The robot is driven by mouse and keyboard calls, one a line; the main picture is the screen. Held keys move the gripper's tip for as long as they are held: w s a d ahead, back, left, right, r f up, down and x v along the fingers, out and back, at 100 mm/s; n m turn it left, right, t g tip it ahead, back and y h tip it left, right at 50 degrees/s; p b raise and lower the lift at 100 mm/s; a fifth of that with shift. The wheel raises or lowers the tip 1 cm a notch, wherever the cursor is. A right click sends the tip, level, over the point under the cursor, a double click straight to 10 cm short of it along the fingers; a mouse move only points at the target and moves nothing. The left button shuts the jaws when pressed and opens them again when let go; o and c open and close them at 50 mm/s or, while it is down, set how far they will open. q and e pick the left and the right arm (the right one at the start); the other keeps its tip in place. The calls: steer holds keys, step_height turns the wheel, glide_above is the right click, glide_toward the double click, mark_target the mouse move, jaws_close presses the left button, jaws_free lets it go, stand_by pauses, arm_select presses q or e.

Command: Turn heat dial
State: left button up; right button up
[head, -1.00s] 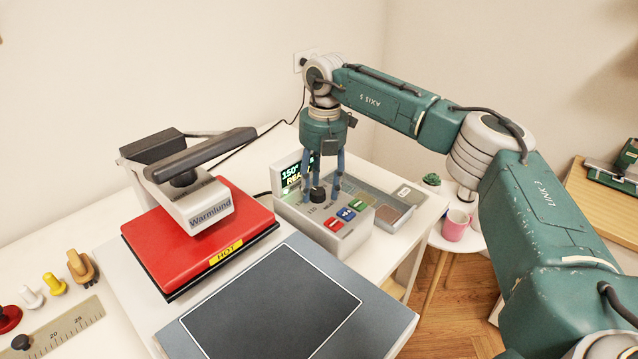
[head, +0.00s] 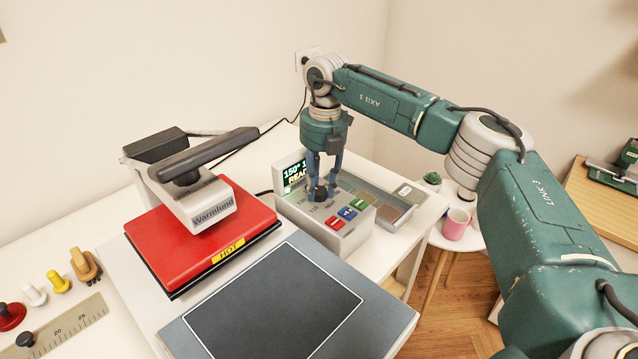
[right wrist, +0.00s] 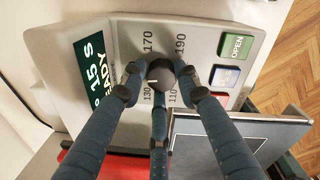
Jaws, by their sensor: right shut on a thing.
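The black heat dial (head: 318,193) stands on the top of the grey control box (head: 345,243). My right gripper (head: 320,190) points straight down over it, with its blue fingers shut around the dial. In the right wrist view the dial (right wrist: 160,74) sits between the fingertips (right wrist: 157,84), among the marks 110, 130, 170 and 190; its white pointer line shows near the 130 side. The green-lit screen (head: 294,175) reads 150° and READY, partly hidden by a finger. My left gripper is out of view.
The box carries red, blue and green buttons (head: 347,213). The heat press with its red HOT plate (head: 185,255) stands left of the box. A dark pad (head: 275,310) lies in front. A pink mug (head: 455,224) stands on a side table to the right.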

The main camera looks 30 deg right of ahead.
steer(key=n, duration=0.2)
steer(key=n+p, duration=0.1)
steer(key=shift+w+d+r, duration=0.15)
steer(key=shift+d+r, duration=0.05)
steer(key=shift+r, duration=0.05)
steer(key=n+p, duration=0.1)
steer(key=n, duration=0.3)
steer(key=shift+w+a, duration=0.1)
steer(key=n, duration=0.2)
steer(key=shift+r+n+p, duration=0.1)
steer(key=shift+n+p, duration=0.2)
steer(key=n, duration=0.3)
steer(key=shift+a+n+g, duration=0.1)
steer(key=shift+n+g, duration=0.2)
steer(key=shift+n, duration=0.1)
steer(key=shift+c, duration=0.2)
steer(key=n, duration=0.4)
steer(key=shift+a+p, duration=0.15)
steer(key=shift+p, duration=0.2)
steer(key=shift+a+n, duration=0.15)
steer(key=shift+n, duration=1.95)
steer(key=shift+a, duration=0.1)
